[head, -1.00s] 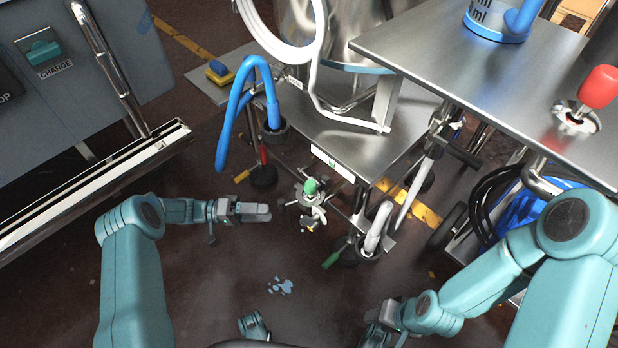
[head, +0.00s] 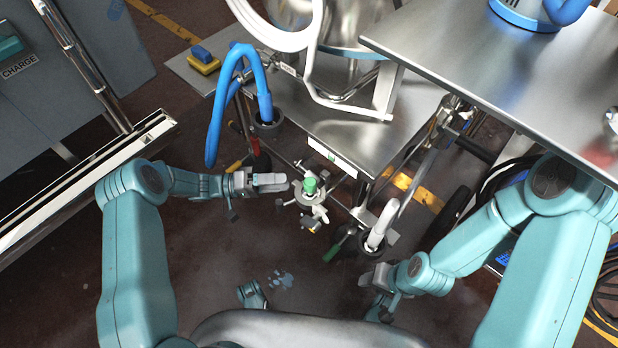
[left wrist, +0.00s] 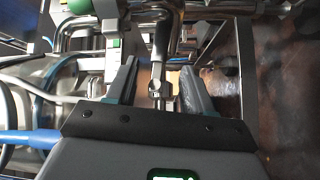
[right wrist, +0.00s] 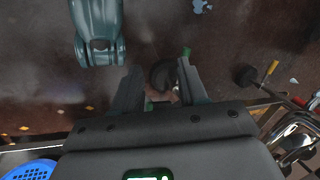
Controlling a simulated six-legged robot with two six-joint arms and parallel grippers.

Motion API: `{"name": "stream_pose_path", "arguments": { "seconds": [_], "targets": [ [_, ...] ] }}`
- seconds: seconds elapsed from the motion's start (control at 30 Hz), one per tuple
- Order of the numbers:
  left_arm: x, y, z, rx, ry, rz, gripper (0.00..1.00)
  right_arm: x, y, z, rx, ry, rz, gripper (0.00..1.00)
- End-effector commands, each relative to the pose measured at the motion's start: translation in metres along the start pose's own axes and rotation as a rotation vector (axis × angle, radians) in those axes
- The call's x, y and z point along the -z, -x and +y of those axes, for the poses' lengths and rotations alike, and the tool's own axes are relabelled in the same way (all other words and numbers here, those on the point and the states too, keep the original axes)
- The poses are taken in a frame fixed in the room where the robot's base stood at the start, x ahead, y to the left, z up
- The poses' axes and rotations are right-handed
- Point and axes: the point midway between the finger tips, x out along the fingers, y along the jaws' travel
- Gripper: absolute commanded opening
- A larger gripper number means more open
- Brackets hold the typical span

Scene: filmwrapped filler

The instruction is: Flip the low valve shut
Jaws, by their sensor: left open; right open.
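Low on the cart's near side is a pale fitting with a green cap (head: 310,186) and small levers below it. A green-handled lever (head: 335,248) sits lower, beside a white hose end. Red (head: 254,147) and yellow (head: 233,166) handles show under the blue hose. I cannot tell which of these is the low valve. My left gripper (head: 284,181) is open, just left of the green-capped fitting; in the left wrist view a metal rod with a dark grip (left wrist: 161,40) shows beyond its fingers. My right gripper (head: 372,290) is open near the floor, below the white hose end.
The steel cart shelf (head: 350,128) stands above the fittings, with a higher steel table (head: 480,60) to the right. A blue hose (head: 214,120) arches at the left. A grey cabinet (head: 95,50) with a metal rail is far left. The floor nearby is mostly open.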

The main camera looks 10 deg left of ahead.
Motion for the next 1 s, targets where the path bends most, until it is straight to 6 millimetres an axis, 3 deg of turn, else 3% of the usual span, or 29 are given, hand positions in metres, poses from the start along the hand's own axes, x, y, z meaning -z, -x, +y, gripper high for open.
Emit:
{"name": "stream_pose_path", "arguments": {
  "seconds": [0.1,0.33,0.5,0.77,0.8,0.93,0.97,1.0],
  "targets": [
    [-0.001,-0.030,-0.002,-0.002,0.001,-0.005,0.52,0.004,-0.007,0.002,0.001,0.003,0.012,0.43],
    [0.001,-0.071,-0.002,-0.001,0.000,-0.004,0.52,0.010,-0.014,0.005,0.002,0.008,0.034,0.43],
    [0.003,-0.084,-0.002,0.000,0.000,-0.002,0.52,0.012,-0.016,0.005,0.002,0.009,0.041,0.43],
    [0.005,-0.085,-0.002,0.000,0.001,0.000,0.52,0.013,-0.016,0.005,0.002,0.010,0.042,0.43],
    [0.005,-0.085,-0.002,0.000,0.001,0.000,0.48,0.013,-0.016,0.005,0.002,0.010,0.042,0.43],
    [0.005,-0.085,-0.002,0.000,0.001,0.000,0.06,0.012,-0.016,0.005,0.002,0.009,0.042,0.43],
    [0.005,-0.085,-0.002,0.000,0.001,0.000,0.00,0.012,-0.016,0.005,0.002,0.009,0.042,0.43],
    [0.005,-0.085,-0.002,0.000,0.001,0.000,0.00,0.012,-0.016,0.005,0.002,0.009,0.041,0.43]
  ]
}}
